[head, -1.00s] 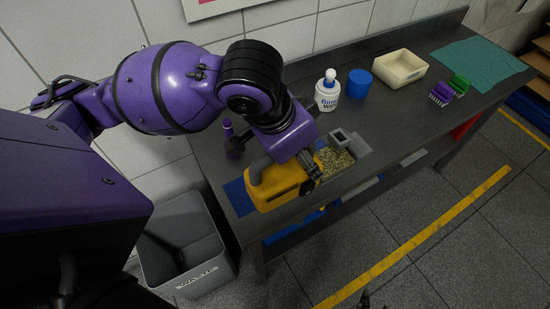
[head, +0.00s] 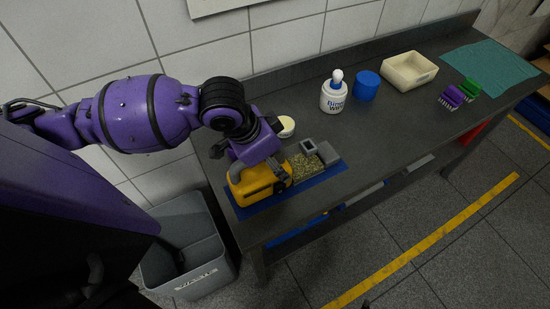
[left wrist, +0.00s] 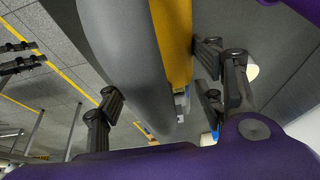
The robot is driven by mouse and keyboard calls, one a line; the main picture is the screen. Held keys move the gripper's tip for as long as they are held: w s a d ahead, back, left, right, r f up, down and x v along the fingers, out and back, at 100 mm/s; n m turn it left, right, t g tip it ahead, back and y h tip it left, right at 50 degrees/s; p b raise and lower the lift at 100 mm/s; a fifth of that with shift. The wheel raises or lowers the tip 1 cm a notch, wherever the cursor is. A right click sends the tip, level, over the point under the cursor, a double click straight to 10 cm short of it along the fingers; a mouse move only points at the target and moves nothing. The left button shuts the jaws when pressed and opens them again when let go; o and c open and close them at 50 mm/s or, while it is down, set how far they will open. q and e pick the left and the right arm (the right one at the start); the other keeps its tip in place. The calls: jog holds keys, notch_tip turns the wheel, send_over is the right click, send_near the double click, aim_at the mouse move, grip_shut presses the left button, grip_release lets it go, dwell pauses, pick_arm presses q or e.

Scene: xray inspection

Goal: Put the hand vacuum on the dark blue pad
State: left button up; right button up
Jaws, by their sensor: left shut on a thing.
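The hand vacuum (head: 262,184) is yellow with a grey handle, a clear bin of debris and a grey nozzle. It lies level over the dark blue pad (head: 327,176), whose edges show along its front and right; I cannot tell if it fully touches the pad. My left gripper (head: 270,160) is shut on the vacuum from above. In the left wrist view the vacuum's grey handle (left wrist: 135,60) runs between the fingers of my left gripper (left wrist: 160,100). Dark finger-like parts, probably my right gripper (left wrist: 18,58), show at that view's left edge.
Behind the vacuum on the dark table are a round cream item (head: 286,127), a white bottle (head: 333,97), a blue cylinder (head: 366,86) and a cream tray (head: 409,71). Purple and green brushes (head: 460,92) lie farther right by a teal cloth (head: 488,67). A grey waste bin (head: 188,250) stands below left.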

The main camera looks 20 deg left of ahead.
pick_arm(q)
jog(key=shift+w, duration=0.1)
pick_arm(e)
jog(key=shift+s+d, duration=0.15)
pick_arm(q)
jog(key=o, duration=1.9)
jog(key=shift+f, duration=0.1)
pick_arm(e)
jog(key=shift+d, duration=0.1)
pick_arm(q)
jog(key=p+v, duration=0.1)
jog(key=v, duration=1)
jog(key=shift+s+a+r+p, duration=0.1)
jog(key=shift+s+r+p, duration=0.25)
jog(key=shift+r, duration=0.25)
pick_arm(e)
jog(key=shift+w+a+r, duration=0.2)
jog(key=shift+r, duration=0.2)
jog(key=shift+w+a+r, duration=0.15)
jog(key=shift+a+r, duration=0.05)
jog(key=shift+r, duration=0.15)
jog(key=shift+w, duration=0.15)
pick_arm(q)
jog(key=shift+f, duration=0.1)
pick_arm(e)
jog(key=shift+r, duration=0.1)
